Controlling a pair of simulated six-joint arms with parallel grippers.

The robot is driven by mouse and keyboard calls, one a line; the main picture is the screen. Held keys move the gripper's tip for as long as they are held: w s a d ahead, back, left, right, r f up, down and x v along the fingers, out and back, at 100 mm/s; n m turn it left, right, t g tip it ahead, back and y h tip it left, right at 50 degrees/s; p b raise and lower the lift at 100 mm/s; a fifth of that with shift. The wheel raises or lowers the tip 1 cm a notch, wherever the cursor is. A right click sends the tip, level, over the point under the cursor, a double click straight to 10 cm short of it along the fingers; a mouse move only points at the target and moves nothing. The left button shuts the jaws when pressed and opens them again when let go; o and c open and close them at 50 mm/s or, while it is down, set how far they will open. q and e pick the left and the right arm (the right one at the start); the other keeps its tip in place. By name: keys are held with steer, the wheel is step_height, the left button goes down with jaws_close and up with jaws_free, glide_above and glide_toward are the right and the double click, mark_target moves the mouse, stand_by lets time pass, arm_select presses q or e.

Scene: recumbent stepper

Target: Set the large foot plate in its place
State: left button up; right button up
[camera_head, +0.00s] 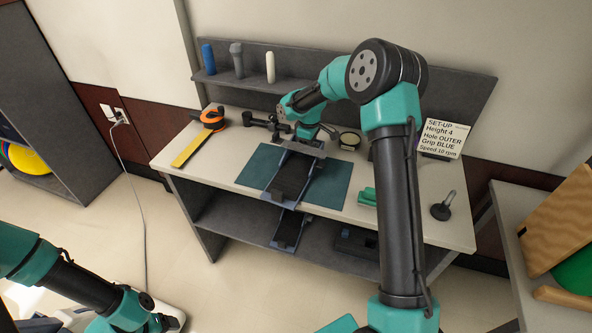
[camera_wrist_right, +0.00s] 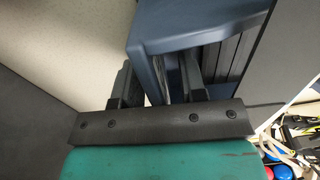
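A large foot plate (camera_head: 292,178), a black ribbed tread in a blue-grey frame, lies on the green mat (camera_head: 333,184) on the workbench, reaching toward the front edge. My right gripper (camera_head: 299,143) is at its far end. In the right wrist view my right gripper (camera_wrist_right: 158,82) is open, with its fingers on either side of the plate's blue-grey end wall (camera_wrist_right: 150,58). A pale gap shows beside the left finger; contact at the right finger is unclear. Another, smaller-looking foot plate (camera_head: 288,231) is on the lower shelf. My left arm is at the lower left; its fingertips are not visible.
On the bench (camera_head: 228,161) are an orange-and-yellow tool (camera_head: 200,135), green grips (camera_head: 367,196), a dark knobbed part (camera_head: 442,208) and a set-up card (camera_head: 444,138). Three upright grips, including a blue one (camera_head: 208,58), stand on the back ledge. A cable (camera_head: 136,170) hangs at left.

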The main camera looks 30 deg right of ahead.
stand_by(0.4)
jaws_close()
stand_by(0.4)
